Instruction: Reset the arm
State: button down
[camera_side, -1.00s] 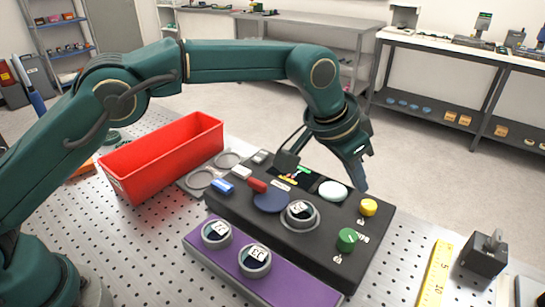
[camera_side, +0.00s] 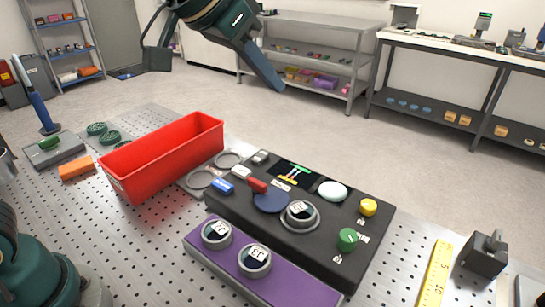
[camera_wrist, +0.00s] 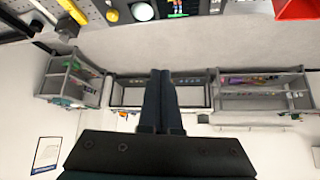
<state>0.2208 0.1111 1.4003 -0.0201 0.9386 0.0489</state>
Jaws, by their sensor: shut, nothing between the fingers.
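My gripper (camera_side: 277,84) is high above the table's back edge in the side view, well clear of the interferometer. In the wrist view my gripper (camera_wrist: 161,75) shows its two fingers together, with nothing between them. The black interferometer console (camera_side: 330,250) sits on the perforated table. It carries a lit screen (camera_side: 295,174), a red lever on a blue disc (camera_side: 270,201), a white disc (camera_side: 333,191), a yellow button (camera_side: 368,207) and a green button (camera_side: 347,239). A round dark piece (camera_side: 299,211) sits in its ring holder.
A purple rack (camera_side: 212,259) in front holds two round pieces, (camera_side: 216,232) and (camera_side: 254,259). A red bin (camera_side: 165,158) stands left of the console. A yellow ruler (camera_side: 434,275) and a dark block (camera_side: 485,254) lie at right. The air around my gripper is free.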

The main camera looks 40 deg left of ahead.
jog(key=s+a+f+n, duration=0.1)
jog(key=s+a+f, duration=0.1)
jog(key=s, duration=0.4)
jog(key=s+a+f+n+g+y, duration=0.1)
jog(key=s+a+f, duration=0.2)
jog(key=s+f, duration=0.2)
jog(key=s+a+f+n+g+y, duration=0.1)
jog(key=s+a+f, duration=0.2)
jog(key=s, duration=0.6)
jog(key=shift+a+f, duration=0.25)
jog(key=shift+f, duration=0.4)
